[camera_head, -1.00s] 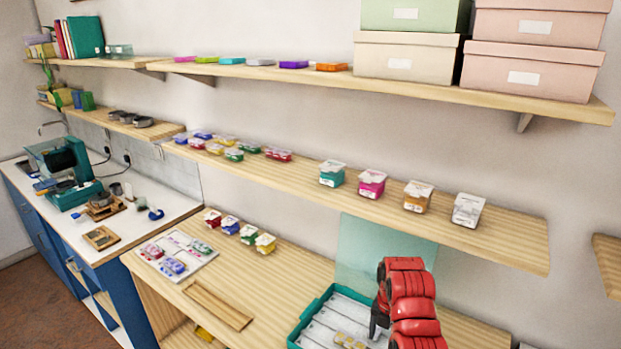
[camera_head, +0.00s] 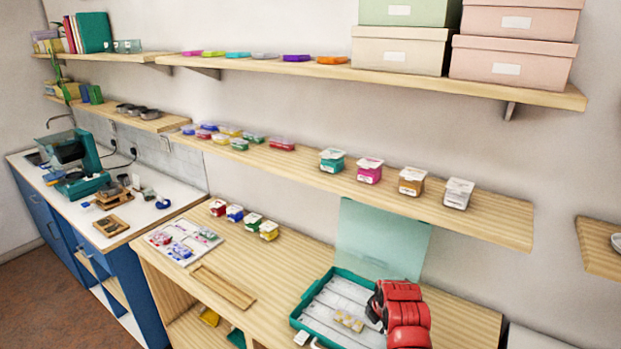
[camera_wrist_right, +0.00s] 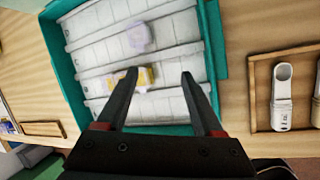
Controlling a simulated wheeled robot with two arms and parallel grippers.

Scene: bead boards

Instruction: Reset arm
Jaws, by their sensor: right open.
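My right arm is red, and its dark gripper (camera_head: 375,308) hangs over the right part of a teal case (camera_head: 307,304) in the head view. In the right wrist view the gripper (camera_wrist_right: 160,75) is open, with its two black fingers apart over the case (camera_wrist_right: 62,72). A small yellow item (camera_wrist_right: 146,77) lies in the case, seen close to the left fingertip. I cannot tell whether they touch. A pale purple-topped piece (camera_wrist_right: 139,38) lies farther back in the case. My left gripper is not in view.
The case's clear lid (camera_head: 385,240) stands upright behind it. A wooden tray (camera_head: 222,288) and a sheet with bead pots (camera_head: 156,237) lie to the left. A shelf (camera_head: 495,223) runs above the bench. In the wrist view, a wooden tray (camera_wrist_right: 253,95) holds a white scoop (camera_wrist_right: 282,98).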

